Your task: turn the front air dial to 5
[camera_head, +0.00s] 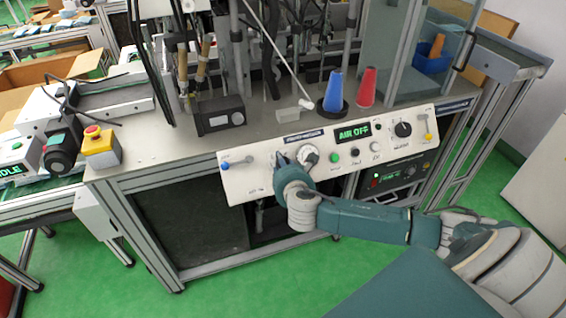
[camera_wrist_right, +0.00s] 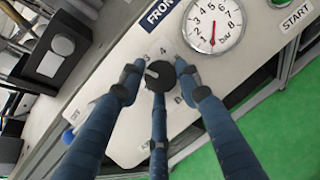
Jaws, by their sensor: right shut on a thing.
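The front air dial (camera_wrist_right: 160,76) is a small black knob with a pale pointer mark, seen in the right wrist view on the cream front panel (camera_head: 236,184). The printed numbers 3 and 4 show just above it; other numbers are covered by my fingers. My right gripper (camera_wrist_right: 161,73) is shut on the dial, with fingers at its left, right and below. In the head view my right gripper (camera_head: 282,162) covers the dial. Beside it is a round white gauge (camera_wrist_right: 214,24) with a red needle pointing downward. My left gripper is not in view.
A green start button (camera_head: 334,158) and more buttons sit right of the gauge. Blue (camera_head: 334,90) and red (camera_head: 367,87) cones stand behind.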

